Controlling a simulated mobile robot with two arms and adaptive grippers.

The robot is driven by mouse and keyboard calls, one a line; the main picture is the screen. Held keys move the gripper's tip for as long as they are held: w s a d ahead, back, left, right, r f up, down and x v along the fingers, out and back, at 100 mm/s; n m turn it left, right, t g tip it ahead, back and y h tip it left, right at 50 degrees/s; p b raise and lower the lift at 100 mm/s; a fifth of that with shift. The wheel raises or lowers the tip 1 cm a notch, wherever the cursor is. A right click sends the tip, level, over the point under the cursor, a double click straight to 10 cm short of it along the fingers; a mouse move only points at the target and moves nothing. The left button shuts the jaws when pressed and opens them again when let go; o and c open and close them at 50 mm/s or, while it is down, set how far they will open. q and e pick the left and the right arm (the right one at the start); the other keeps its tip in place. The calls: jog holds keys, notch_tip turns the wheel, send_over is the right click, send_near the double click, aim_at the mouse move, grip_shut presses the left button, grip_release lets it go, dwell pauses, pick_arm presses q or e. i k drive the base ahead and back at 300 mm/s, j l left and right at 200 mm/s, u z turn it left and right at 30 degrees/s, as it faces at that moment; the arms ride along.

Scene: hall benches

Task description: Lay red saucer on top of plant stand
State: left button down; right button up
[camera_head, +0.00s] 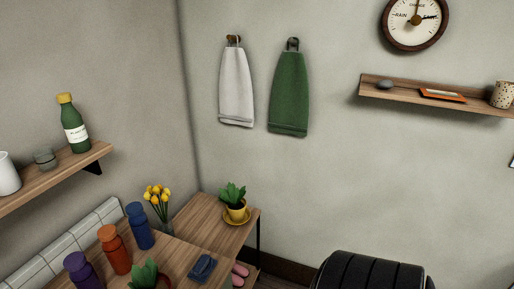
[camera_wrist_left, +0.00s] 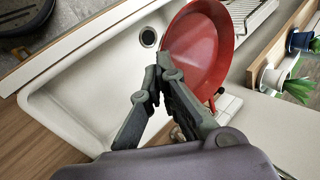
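In the left wrist view a red saucer (camera_wrist_left: 200,45) is tilted above a white sink (camera_wrist_left: 85,95). My left gripper (camera_wrist_left: 156,76) has its fingers together at the saucer's near rim and appears to hold it there. The head view shows neither the red saucer nor either gripper. A low wooden stand (camera_head: 196,222) in the corner looks like the plant stand. A plant in a yellow pot (camera_head: 238,211) stands on it, on a yellow saucer (camera_head: 232,219); the wood to its left is bare.
A black ribbed object (camera_head: 370,272) is at bottom right. In the wrist view, a dish rack (camera_wrist_left: 250,12) and potted plants (camera_wrist_left: 300,88) lie beyond the sink.

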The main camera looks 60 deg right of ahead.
aim_at(216, 243)
jog(key=l+z, duration=0.1)
jog(key=z, duration=0.35)
jog(key=l+z, duration=0.1)
jog(key=z, duration=0.35)
jog(key=i+z, duration=0.1)
jog(key=z, duration=0.4)
jog(key=i+l+z, duration=0.1)
jog(key=z, duration=0.35)
jog(key=i+l, duration=0.3)
jog(key=i, duration=0.2)
jog(key=i+l, duration=0.25)
jog(key=i, duration=0.3)
jog(key=l+z, duration=0.05)
